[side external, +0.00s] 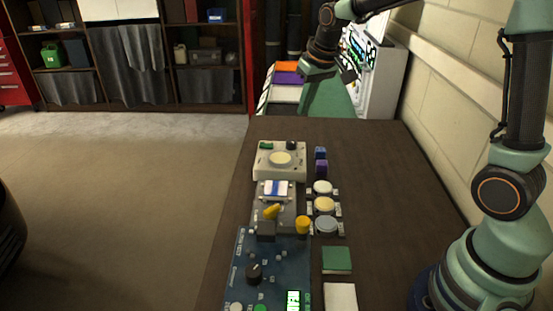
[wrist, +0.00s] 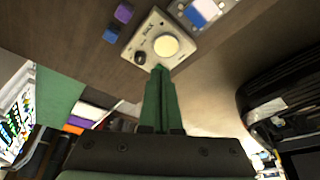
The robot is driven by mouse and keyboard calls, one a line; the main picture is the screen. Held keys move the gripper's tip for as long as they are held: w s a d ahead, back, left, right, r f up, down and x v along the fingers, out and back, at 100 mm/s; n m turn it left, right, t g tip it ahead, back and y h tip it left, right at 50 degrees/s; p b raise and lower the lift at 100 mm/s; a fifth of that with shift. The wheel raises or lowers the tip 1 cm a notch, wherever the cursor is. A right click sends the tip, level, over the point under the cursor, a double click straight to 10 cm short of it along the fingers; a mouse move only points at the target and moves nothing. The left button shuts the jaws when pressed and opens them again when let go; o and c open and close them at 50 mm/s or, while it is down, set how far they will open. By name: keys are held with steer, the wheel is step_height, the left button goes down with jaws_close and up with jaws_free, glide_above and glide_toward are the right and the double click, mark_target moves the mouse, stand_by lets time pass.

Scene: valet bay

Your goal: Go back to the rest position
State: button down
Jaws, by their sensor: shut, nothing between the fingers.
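My gripper (side external: 328,97) is at the far end of the dark table in the side view, by the table's back edge. In the wrist view its two green fingers (wrist: 160,70) are together with nothing between them. Past the fingertips in that view is a pale box with a round cream button (wrist: 166,46). The same box (side external: 262,172) is on the far part of the table in the side view, nearer the camera than my gripper. The side view does not show the fingertips clearly.
A blue control panel (side external: 248,290) and a grey unit with yellow knobs (side external: 282,217) line the table's left side. Round buttons (side external: 325,205), small blue and purple blocks (side external: 321,168) and a green square (side external: 337,260) are right of them. A wall (side external: 440,95) bounds the right.

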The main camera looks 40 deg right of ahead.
steer(key=s+a+r+n+t, duration=0.1)
steer(key=s+a, duration=0.1)
steer(key=s, duration=0.7)
steer(key=s+a+r+n, duration=0.1)
steer(key=s+a+r, duration=0.1)
steer(key=s, duration=0.6)
steer(key=shift+s+a+t, duration=0.4)
steer(key=shift+a, duration=0.25)
